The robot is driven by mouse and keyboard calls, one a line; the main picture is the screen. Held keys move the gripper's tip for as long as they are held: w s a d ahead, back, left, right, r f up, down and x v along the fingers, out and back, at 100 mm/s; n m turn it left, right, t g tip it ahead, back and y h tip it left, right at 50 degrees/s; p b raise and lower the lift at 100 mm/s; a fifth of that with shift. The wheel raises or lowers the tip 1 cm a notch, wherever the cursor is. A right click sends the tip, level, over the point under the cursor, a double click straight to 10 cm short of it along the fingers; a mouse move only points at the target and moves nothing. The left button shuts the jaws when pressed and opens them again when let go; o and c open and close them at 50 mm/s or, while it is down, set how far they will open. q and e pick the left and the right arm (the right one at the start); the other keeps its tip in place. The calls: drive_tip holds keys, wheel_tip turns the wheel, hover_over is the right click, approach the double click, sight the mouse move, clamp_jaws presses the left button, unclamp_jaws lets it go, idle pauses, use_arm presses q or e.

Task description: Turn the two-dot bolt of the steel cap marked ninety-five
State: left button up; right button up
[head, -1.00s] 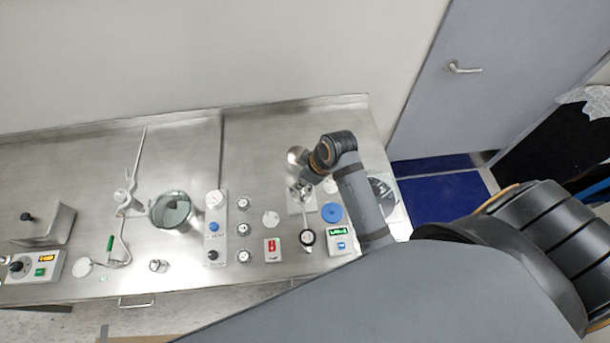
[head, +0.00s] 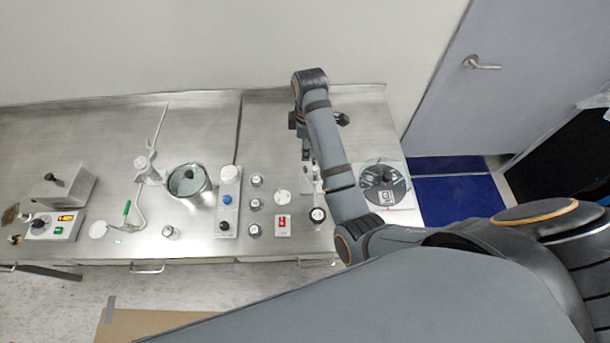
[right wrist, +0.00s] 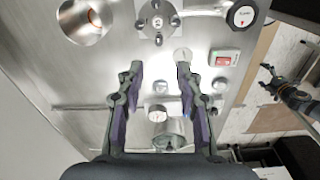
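In the head view my right gripper (head: 306,150) hangs over the right part of the bench, and my arm hides most of the cap. My left gripper (right wrist: 270,77) is small at the right of the wrist view, its fingers seemingly apart and empty.
A red switch box (head: 283,225), a white disc (head: 282,196) and a round gauge (head: 317,215) sit near the cap. A shiny round bowl (right wrist: 85,20) stands beside it. A steel vessel (head: 189,182) stands farther left.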

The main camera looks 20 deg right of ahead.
drive_tip(key=b, duration=0.4)
hover_over(305, 167)
drive_tip(key=f, duration=0.3)
drive_tip(key=shift+w+d+f+n, duration=0.2)
drive_tip(key=shift+d+f+n, duration=0.05)
drive_tip(key=shift+n, duration=0.05)
drive_tip(key=f+p, duration=0.1)
drive_tip(key=f, duration=0.3)
drive_tip(key=f+p, duration=0.1)
drive_tip(key=f, duration=0.1)
drive_tip(key=shift+s+a+p, duration=0.25)
drive_tip(key=shift+p, duration=0.05)
drive_tip(key=shift+w+d+f, duration=0.1)
drive_tip(key=shift+f, duration=0.3)
drive_tip(key=shift+r, duration=0.1)
drive_tip(key=c, duration=0.5)
use_arm(q)
drive_tip(key=shift+f, duration=0.75)
use_arm(e)
clamp_jaws()
